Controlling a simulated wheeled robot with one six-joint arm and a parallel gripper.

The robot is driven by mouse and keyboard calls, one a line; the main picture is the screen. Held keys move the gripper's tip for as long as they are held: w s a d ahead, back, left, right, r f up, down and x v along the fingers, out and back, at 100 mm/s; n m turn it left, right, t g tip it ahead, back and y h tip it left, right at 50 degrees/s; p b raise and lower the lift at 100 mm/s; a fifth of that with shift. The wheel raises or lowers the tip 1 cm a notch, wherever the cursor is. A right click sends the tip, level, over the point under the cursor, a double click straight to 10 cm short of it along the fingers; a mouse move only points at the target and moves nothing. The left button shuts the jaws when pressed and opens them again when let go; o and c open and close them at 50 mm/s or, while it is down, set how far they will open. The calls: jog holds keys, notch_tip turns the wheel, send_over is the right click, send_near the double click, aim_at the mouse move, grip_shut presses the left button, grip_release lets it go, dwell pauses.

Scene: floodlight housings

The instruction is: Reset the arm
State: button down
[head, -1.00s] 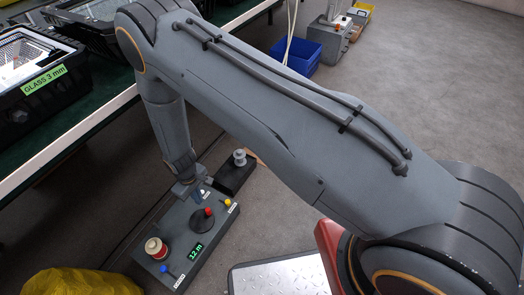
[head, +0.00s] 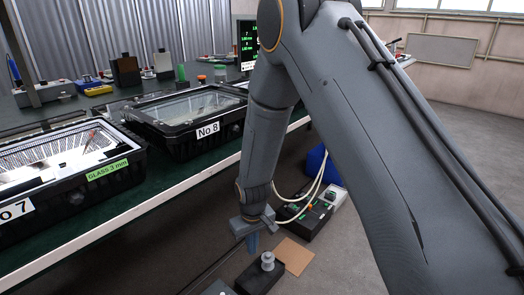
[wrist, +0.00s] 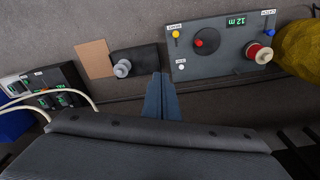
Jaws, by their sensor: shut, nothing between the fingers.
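My gripper (head: 253,243) hangs at the end of my arm in the head view, pointing down, above and slightly left of a black block with a grey knob (head: 268,262). In the wrist view my blue fingers (wrist: 160,98) are together with nothing between them. They lie between the black block (wrist: 145,58) and a grey control box (wrist: 222,68) in that picture, and touch neither as far as I can tell.
Floodlight housings No 7 (head: 75,200) and No 8 (head: 185,150) sit on the green bench (head: 150,186) at left. A tan board (head: 295,256) and a device with cables (head: 308,222) lie low near my gripper. A yellow bag (wrist: 297,60) is beside the control box.

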jog(key=s+d+r+m+t, duration=0.1)
jog(key=s+d+r+m, duration=0.25)
jog(key=d+r, duration=1.05)
jog(key=s+d+r+m, duration=0.3)
jog(key=s+d+r, duration=0.5)
jog(key=s+d, duration=0.1)
jog(key=s+a+r+n+g+p, duration=0.1)
jog(key=s+a+r+n, duration=0.1)
jog(key=s+a+r, duration=0.3)
jog(key=s+a+r+n+g, duration=0.1)
jog(key=s+a+r+n, duration=0.15)
jog(key=s+a, duration=0.45)
jog(key=d+r+m+p, duration=0.4)
jog(key=d+r+p, duration=0.7)
jog(key=p, duration=1)
jog(key=shift+d+r, duration=0.2)
jog(key=shift+r, duration=1.2)
